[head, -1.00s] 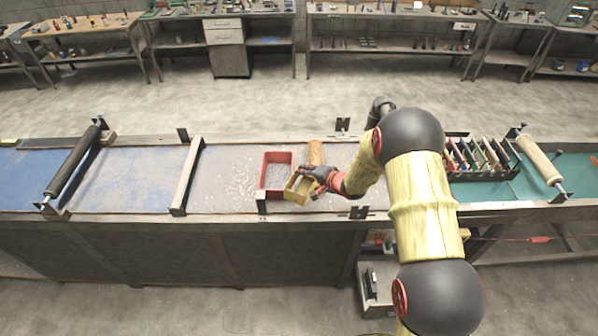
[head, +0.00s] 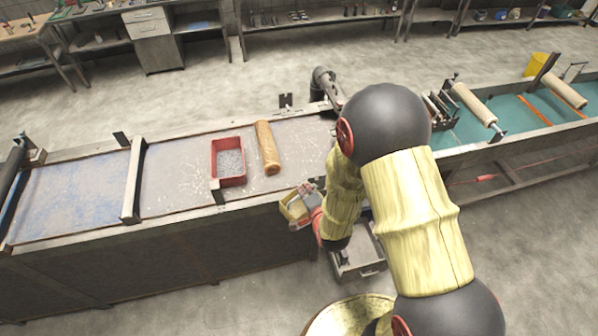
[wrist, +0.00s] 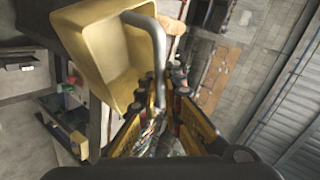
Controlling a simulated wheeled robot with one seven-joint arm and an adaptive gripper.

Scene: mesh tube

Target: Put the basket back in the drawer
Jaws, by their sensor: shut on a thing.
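The yellow basket (head: 293,208) hangs in my gripper (head: 309,198), just off the table's front edge. In the wrist view the basket (wrist: 90,45) is tilted and fills the upper left, with its grey curved handle (wrist: 157,45) running down to my gripper (wrist: 165,90). My fingers are shut on the handle; the exact contact is partly hidden. The open drawer (head: 368,270) sticks out below the table front, to the lower right of the basket. My arm hides part of the drawer.
A red box (head: 228,172) with grey bits and a wooden roller (head: 268,150) lie on the long table (head: 180,180). A rack (head: 440,108) and pale rollers stand on the green section at right. The floor in front is clear at left.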

